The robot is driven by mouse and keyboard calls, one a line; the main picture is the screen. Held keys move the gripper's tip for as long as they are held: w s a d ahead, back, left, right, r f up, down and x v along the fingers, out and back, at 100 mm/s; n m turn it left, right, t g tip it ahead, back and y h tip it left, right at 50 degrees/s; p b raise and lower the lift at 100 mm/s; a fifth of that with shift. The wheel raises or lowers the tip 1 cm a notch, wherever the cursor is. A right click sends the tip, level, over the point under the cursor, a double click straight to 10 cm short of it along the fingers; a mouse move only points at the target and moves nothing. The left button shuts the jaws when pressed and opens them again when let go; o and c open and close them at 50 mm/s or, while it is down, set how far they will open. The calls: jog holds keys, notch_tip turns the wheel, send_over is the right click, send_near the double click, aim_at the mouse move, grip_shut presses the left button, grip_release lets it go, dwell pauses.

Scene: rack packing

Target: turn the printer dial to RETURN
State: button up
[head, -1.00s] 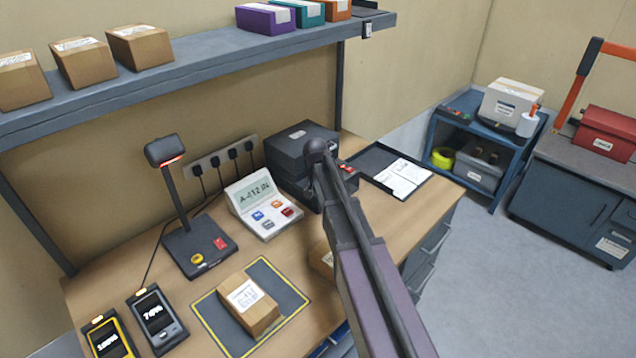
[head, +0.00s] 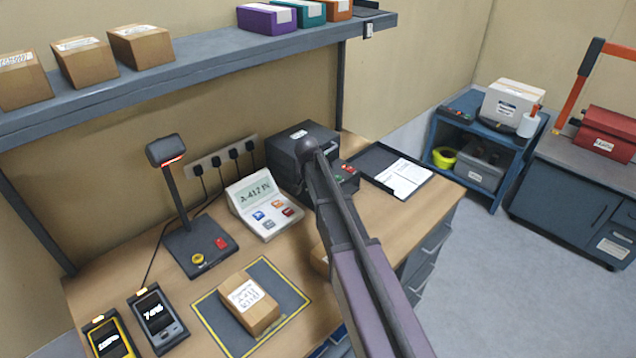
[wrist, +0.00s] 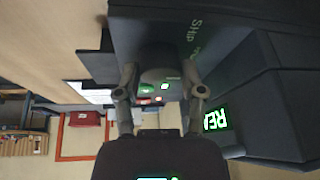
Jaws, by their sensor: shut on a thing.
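The dark printer (head: 295,150) stands at the back of the bench, partly hidden behind my arm in the head view. In the wrist view its dark body (wrist: 275,105) shows a "SHIP" marking and a lit green display reading "REA", cut off. My gripper (wrist: 162,84) has its two fingers on either side of the grey dial (wrist: 157,73) and is shut on it. A small green light shows by the dial. The dial's pointer and the RETURN marking cannot be made out. The head view does not show the fingertips.
A scale display (head: 262,203) stands left of the printer, and a black tray with papers (head: 388,170) lies to its right. A shelf (head: 200,65) with boxes runs above. A carton (head: 249,304) lies on the front mat. The floor at right is clear.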

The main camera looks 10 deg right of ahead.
jog(key=o, duration=1.2)
jog(key=shift+c, duration=0.2)
jog(key=shift+n, duration=0.3)
